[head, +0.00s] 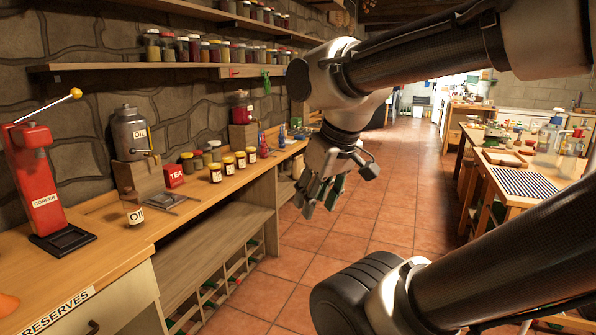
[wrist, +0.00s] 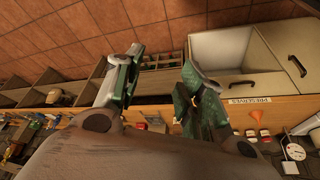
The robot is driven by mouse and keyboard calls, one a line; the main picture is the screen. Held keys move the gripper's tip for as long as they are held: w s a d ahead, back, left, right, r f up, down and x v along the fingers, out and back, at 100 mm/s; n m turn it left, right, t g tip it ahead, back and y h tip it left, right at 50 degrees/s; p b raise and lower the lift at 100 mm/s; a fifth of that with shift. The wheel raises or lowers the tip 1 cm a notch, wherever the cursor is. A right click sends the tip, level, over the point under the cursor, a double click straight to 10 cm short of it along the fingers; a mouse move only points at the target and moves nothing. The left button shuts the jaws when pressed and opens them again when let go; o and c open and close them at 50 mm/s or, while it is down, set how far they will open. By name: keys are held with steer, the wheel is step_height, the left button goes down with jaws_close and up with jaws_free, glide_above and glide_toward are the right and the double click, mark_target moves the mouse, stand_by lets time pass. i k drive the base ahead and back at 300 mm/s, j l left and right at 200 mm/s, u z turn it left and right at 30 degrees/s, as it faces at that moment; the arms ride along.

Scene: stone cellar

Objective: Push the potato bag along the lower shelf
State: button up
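A wall shelf (head: 170,66) carries more jars. A table (head: 510,173) stands at the right. Tiled floor (head: 400,200) is clear between.

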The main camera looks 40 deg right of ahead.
mark_target(298, 165)
steer(key=i+l+z, duration=0.55)
steer(key=l+z, duration=0.2)
steer(key=i+l+z, duration=0.55)
steer(key=i+z, duration=0.15)
steer(key=i, duration=0.25)
steer(key=i+z, duration=0.4)
steer(key=i, duration=2.4)
steer(key=i+u, duration=0.15)
steer(key=i, duration=0.4)
steer(key=i+l+u, duration=0.15)
steer(key=i, duration=0.45)
steer(key=i+l+u, duration=0.1)
steer(key=i, duration=0.45)
steer(key=i+l+u, duration=0.2)
steer(key=i+u, duration=0.2)
steer(key=i+l+u, duration=0.25)
steer(key=u, duration=0.15)
steer(key=i+l+u, duration=0.55)
steer(key=l+u, duration=0.25)
steer(key=i+l+u, duration=0.2)
steer(key=l, duration=0.25)
steer(key=l+u, duration=0.2)
steer(key=l, duration=0.25)
